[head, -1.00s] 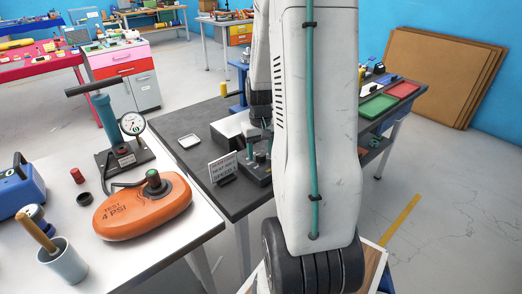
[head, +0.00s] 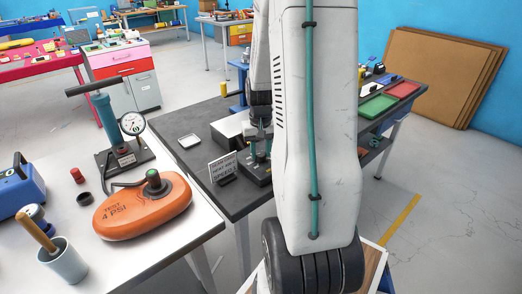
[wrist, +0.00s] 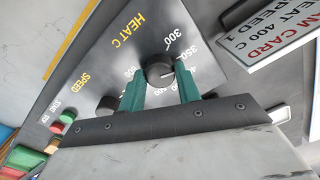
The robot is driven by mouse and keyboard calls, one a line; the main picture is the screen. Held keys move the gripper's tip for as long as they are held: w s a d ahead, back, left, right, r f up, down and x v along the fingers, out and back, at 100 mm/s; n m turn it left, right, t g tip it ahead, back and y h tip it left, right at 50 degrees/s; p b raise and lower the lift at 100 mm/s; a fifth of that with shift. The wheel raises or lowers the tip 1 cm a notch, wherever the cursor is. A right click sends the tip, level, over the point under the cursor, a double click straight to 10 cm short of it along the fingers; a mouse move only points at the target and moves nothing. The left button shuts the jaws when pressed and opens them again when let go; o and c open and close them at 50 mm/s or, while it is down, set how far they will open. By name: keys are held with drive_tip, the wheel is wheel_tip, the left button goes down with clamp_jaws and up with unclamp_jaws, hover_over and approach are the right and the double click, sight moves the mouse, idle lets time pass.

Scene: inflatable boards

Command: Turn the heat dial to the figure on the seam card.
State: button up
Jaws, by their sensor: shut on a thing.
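The heat dial (wrist: 160,74) is a round dark knob with a light mark, on a grey panel lettered HEAT C. My gripper (wrist: 160,90) has its two teal fingers shut on the dial, one on each side. The light mark points roughly right in the wrist view, toward the 350 and 400 side; its exact figure is unclear. Some figures are partly hidden by the fingers. The seam card (wrist: 270,30) reads HEAT 400 C and SPEED 1; it stands beside the panel in the head view (head: 223,167). My arm hides part of the panel in the head view.
A second dark knob (wrist: 106,103) lies beside the SPEED lettering, with green and red buttons (wrist: 62,122) beyond. A small white tray (head: 189,141) lies on the dark bench (head: 199,158). The white table (head: 180,234) at left holds an orange inflated piece (head: 143,207) and a pump (head: 108,121).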

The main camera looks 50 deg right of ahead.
sight(261, 153)
drive_tip(key=m, duration=0.5)
drive_tip(key=shift+m, duration=0.4)
idle(0.4)
drive_tip(key=o, duration=1)
drive_tip(key=shift+r, duration=0.15)
wheel_tip(261, 153, up, 8)
drive_tip(key=shift+f, duration=0.2)
